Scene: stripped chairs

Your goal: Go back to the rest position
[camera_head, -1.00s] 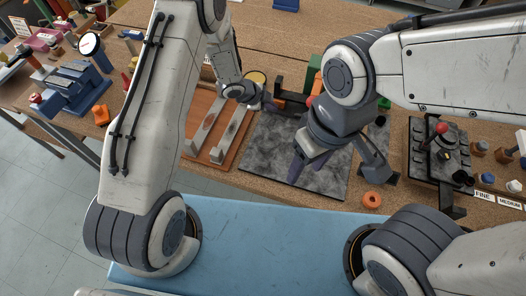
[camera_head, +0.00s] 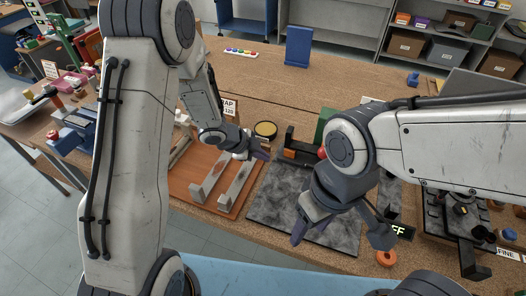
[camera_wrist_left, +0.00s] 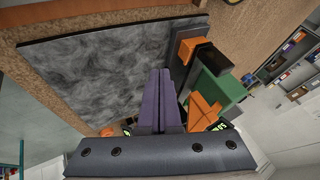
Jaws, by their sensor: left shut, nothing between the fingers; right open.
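My left gripper (camera_head: 262,152) is at the end of the arm from the left, above the gap between the wooden board and the grey mat. In the left wrist view its purple fingers (camera_wrist_left: 159,74) are shut together with nothing between them. My right gripper (camera_head: 342,232) is open and empty, its fingers spread over the right part of the grey marbled mat (camera_head: 280,206). Both grippers are apart from each other. The mat also shows in the left wrist view (camera_wrist_left: 95,70).
A wooden board (camera_head: 180,190) with two metal bars lies left of the mat. A dark fixture with an orange block (camera_wrist_left: 187,50) stands at the mat's back edge. An orange ring (camera_head: 386,258) lies at front right. The back of the table is largely clear.

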